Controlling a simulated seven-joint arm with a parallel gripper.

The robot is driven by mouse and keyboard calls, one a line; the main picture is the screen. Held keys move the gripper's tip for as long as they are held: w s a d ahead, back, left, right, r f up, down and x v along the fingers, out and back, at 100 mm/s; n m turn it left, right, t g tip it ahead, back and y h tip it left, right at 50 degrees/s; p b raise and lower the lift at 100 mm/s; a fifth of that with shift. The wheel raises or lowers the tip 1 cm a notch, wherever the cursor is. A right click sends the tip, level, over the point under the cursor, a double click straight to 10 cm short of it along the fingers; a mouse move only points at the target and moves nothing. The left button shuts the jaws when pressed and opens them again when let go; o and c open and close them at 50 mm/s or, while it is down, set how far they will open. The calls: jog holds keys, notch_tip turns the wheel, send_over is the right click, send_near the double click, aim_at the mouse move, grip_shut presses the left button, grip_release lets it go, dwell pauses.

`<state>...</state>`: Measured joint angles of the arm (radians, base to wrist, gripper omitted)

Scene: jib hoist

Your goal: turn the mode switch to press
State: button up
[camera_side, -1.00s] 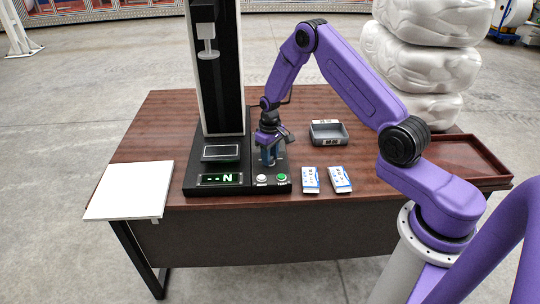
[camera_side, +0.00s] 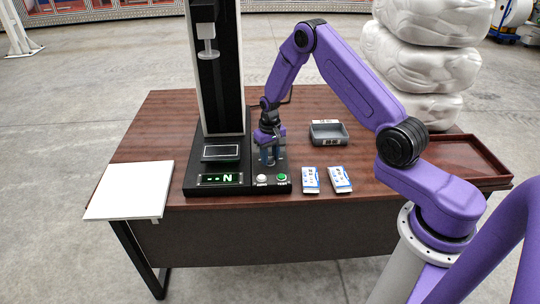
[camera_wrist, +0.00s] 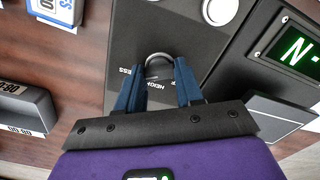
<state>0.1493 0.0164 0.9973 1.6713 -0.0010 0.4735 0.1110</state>
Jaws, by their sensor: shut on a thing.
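A green display (camera_side: 220,179) reads "--N". A white button (camera_side: 262,178) and a green button (camera_side: 282,177) sit in front of my gripper. Two white-blue packs (camera_side: 310,180) (camera_side: 340,179) and a grey bin (camera_side: 328,132) lie to the right. The tall column (camera_side: 218,80) stands behind.

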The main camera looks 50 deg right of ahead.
aim_at(270, 158)
jog(key=o, duration=1)
jog(key=shift+o, duration=0.2)
notch_tip(270, 158, up, 18)
jog(key=shift+f, duration=0.2)
jog(key=s+a+r+n, duration=0.3)
jog(key=s+a+n, duration=0.1)
jog(key=s+a, duration=0.4)
jog(key=s+a+r+n, duration=0.3)
jog(key=s+a+n, duration=0.1)
jog(key=s+a, duration=0.3)
jog(key=s+d+n, duration=0.1)
jog(key=s+n, duration=0.6)
jog(key=s, duration=1.5)
jog(key=shift+r+n, duration=0.3)
jog(key=shift+n, duration=0.1)
